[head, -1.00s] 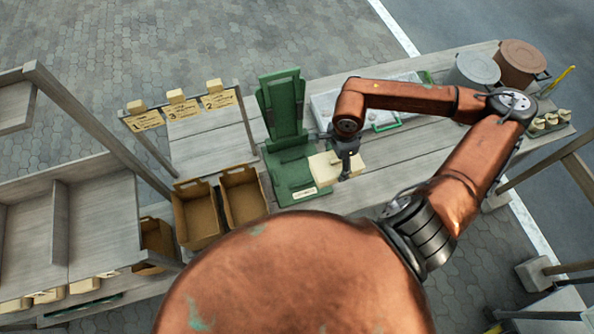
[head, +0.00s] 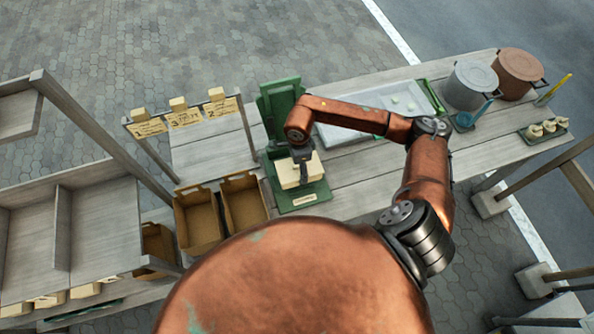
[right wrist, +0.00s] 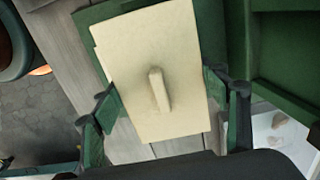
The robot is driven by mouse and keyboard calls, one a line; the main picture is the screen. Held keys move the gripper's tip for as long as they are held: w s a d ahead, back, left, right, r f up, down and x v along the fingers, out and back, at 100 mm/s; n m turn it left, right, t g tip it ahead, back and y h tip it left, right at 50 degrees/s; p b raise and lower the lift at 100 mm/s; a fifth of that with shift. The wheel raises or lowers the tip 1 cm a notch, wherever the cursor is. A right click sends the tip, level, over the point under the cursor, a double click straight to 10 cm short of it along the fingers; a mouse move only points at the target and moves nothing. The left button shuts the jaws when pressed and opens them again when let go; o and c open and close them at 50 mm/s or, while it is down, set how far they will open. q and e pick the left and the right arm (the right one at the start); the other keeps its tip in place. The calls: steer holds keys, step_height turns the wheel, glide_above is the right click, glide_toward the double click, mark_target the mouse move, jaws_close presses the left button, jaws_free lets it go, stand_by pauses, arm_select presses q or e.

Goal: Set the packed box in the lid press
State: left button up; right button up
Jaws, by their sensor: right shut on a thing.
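The packed box (head: 288,176) is pale cream with a flat lid and a small raised handle. In the right wrist view the box (right wrist: 140,50) fills the middle, slightly tilted in the picture. My right gripper (head: 303,170) is shut on its two sides. The lid press (head: 297,200) is green, with a flat base and an upright back part, partly hidden by my arm. The box is over the press base; I cannot tell whether it touches it. In the wrist view green press parts (right wrist: 285,50) show behind and beside the box. My left gripper is not in view.
Two open brown boxes (head: 197,215) stand left of the press. A rack with numbered cards (head: 185,117) is behind them. Right of the press lie a pale tray (head: 350,132), a grey pot (head: 470,85), a brown pot (head: 518,70) and a small holder with pale pieces (head: 543,130).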

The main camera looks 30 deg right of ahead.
mark_target(297, 171)
steer(key=shift+w+a+f, duration=0.2)
steer(key=shift+f, duration=1.7)
steer(key=shift+f, duration=0.2)
steer(key=o, duration=1.3)
steer(key=shift+r, duration=0.15)
step_height(297, 171, up, 12)
steer(key=shift+r, duration=0.1)
